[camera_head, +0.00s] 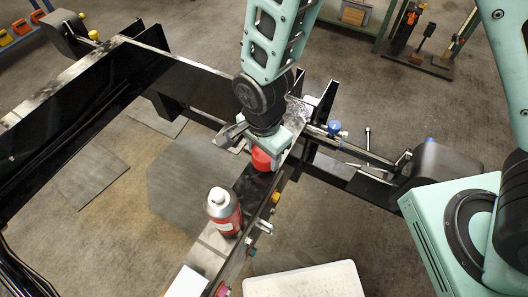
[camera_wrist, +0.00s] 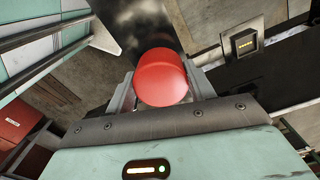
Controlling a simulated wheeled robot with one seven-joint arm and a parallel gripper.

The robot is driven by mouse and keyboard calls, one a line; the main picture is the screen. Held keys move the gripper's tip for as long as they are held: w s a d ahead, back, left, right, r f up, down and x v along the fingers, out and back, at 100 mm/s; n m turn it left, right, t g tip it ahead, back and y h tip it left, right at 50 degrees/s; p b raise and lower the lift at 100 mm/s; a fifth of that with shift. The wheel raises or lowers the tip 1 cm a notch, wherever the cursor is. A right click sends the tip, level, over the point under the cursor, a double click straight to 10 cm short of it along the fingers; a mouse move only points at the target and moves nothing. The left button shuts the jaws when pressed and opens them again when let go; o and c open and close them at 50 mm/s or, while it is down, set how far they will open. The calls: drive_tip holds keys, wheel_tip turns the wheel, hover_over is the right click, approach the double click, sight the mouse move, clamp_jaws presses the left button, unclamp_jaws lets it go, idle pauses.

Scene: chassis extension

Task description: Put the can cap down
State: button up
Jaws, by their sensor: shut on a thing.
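The red can cap (camera_head: 262,158) is held between the two fingers of my gripper (camera_head: 252,147), just above the dark top of the chassis beam. In the wrist view the cap (camera_wrist: 163,78) sits between my gripper's fingers (camera_wrist: 157,84), its round red face toward the camera. I cannot tell whether the cap touches the beam. The spray can (camera_head: 224,210), red with a silver-white top and no red cap on it, stands upright on the beam nearer the camera, apart from my gripper.
The black chassis beam (camera_head: 258,184) is narrow, with bare top between the can and my gripper. Small coloured fittings (camera_head: 264,227) line its right side. A blue knob (camera_head: 334,127) stands to the right of my gripper. A white perforated tray (camera_head: 305,282) is at the bottom.

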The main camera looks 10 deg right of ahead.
drive_tip(key=shift+f, duration=0.8)
drive_tip(key=shift+f, duration=0.15)
drive_tip(key=o, duration=0.9)
drive_tip(key=shift+o, duration=0.2)
wheel_tip(320, 180, up, 12)
drive_tip(key=b, duration=0.3)
drive_tip(key=s+d+r+n, duration=0.7)
drive_tip(key=s+n, duration=0.4)
drive_tip(key=n, duration=0.7)
drive_tip(key=shift+d+r+y, duration=0.25)
drive_tip(key=shift+d+y, duration=0.05)
drive_tip(key=shift+d, duration=0.4)
